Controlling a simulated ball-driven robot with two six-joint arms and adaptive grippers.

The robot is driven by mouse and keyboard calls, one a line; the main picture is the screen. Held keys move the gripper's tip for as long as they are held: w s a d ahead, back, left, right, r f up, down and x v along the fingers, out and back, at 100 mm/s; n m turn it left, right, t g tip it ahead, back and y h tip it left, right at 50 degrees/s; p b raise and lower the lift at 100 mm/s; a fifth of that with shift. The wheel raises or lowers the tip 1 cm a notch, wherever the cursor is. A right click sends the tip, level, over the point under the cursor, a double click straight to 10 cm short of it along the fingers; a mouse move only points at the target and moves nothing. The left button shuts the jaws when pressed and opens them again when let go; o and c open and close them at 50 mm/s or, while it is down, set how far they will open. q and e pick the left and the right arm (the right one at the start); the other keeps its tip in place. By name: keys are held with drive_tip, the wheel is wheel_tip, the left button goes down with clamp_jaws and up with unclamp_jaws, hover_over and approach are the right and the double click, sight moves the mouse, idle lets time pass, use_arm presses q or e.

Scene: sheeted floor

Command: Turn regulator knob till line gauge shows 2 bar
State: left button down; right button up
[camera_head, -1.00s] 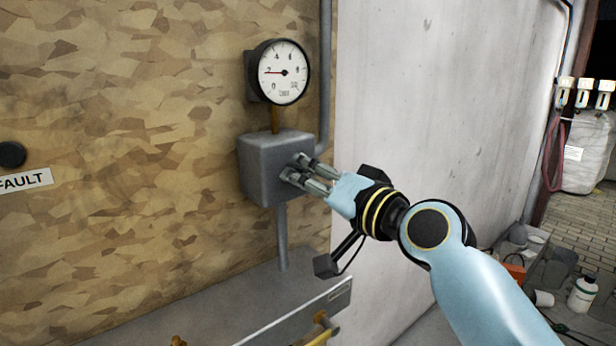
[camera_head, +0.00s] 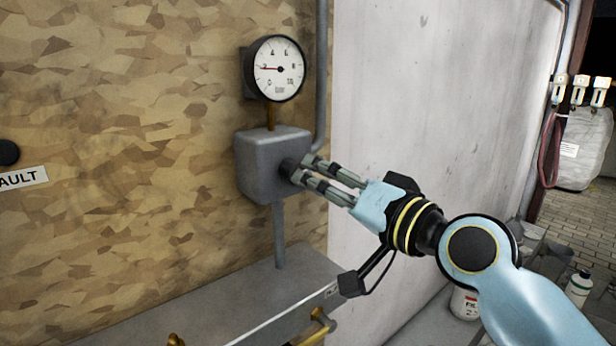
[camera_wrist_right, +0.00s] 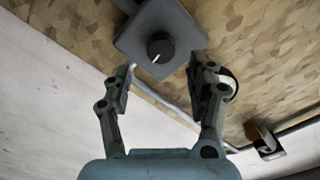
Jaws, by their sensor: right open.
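The line gauge (camera_head: 290,80) has a round white face and black rim, and its needle points left, at about the 2 mark. Below it, a grey regulator box (camera_head: 258,172) carries a dark round knob (camera_head: 288,168) on its front right side. In the right wrist view the knob (camera_wrist_right: 160,47) shows a short white mark near its lower edge. My right gripper (camera_head: 308,170) is open, its fingertips in front of the knob and apart from it. In the right wrist view the fingers (camera_wrist_right: 162,72) stand spread below the knob, with nothing between them. My left gripper is not in view.
A grey pipe (camera_head: 279,235) runs from the box down to a grey ledge (camera_head: 215,305). A conduit (camera_head: 321,80) runs up the wall beside the gauge. A label (camera_head: 22,178) is at the left. Bottles and a white sack (camera_head: 582,150) are at the right.

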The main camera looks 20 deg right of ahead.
drive_tip(key=v, duration=0.7)
drive_tip(key=shift+s, duration=0.15)
drive_tip(key=shift+r, duration=0.1)
